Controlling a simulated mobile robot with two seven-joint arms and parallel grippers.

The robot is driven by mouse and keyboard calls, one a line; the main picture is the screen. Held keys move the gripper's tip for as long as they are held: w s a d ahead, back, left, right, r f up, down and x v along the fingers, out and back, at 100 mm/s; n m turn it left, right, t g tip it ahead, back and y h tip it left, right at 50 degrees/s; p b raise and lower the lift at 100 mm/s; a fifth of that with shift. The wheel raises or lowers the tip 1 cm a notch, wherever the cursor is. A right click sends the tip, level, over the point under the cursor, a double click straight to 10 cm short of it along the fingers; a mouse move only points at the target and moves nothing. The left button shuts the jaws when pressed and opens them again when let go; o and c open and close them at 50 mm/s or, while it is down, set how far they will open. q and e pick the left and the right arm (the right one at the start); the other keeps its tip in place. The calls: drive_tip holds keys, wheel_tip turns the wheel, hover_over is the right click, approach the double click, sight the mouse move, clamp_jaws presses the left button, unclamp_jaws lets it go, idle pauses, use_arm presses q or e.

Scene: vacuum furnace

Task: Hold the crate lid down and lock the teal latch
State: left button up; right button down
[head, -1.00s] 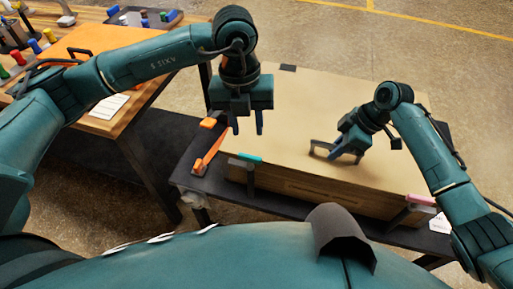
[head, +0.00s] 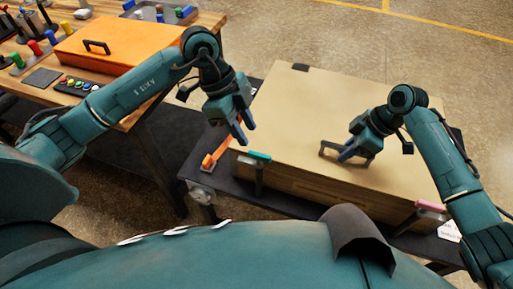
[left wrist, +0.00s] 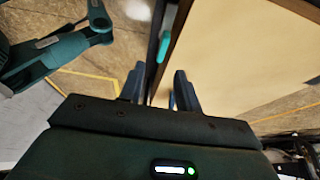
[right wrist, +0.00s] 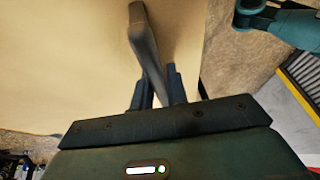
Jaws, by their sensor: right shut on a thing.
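The wooden crate's flat tan lid (head: 320,110) lies level on the crate (head: 300,187). The teal latch (head: 259,156) is at the crate's front left edge; it also shows in the left wrist view (left wrist: 164,47). My left gripper (head: 243,135) is open and empty, above and just behind the teal latch in the head view. My right gripper (head: 348,155) is shut on the dark lid handle (head: 335,146). The handle also shows between the fingers in the right wrist view (right wrist: 147,45).
A pink latch (head: 430,206) is at the crate's front right. An orange strap-like piece (head: 214,150) lies left of the crate on the dark table (head: 198,172). A wooden bench with an orange case (head: 115,45) stands at the left.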

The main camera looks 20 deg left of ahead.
sight(259, 155)
use_arm(q)
drive_tip(key=x, duration=0.7)
drive_tip(key=shift+d+f, duration=0.15)
drive_tip(key=shift+f, duration=0.05)
drive_tip(key=shift+c, duration=0.4)
clamp_jaws()
drive_tip(key=shift+s, duration=0.1)
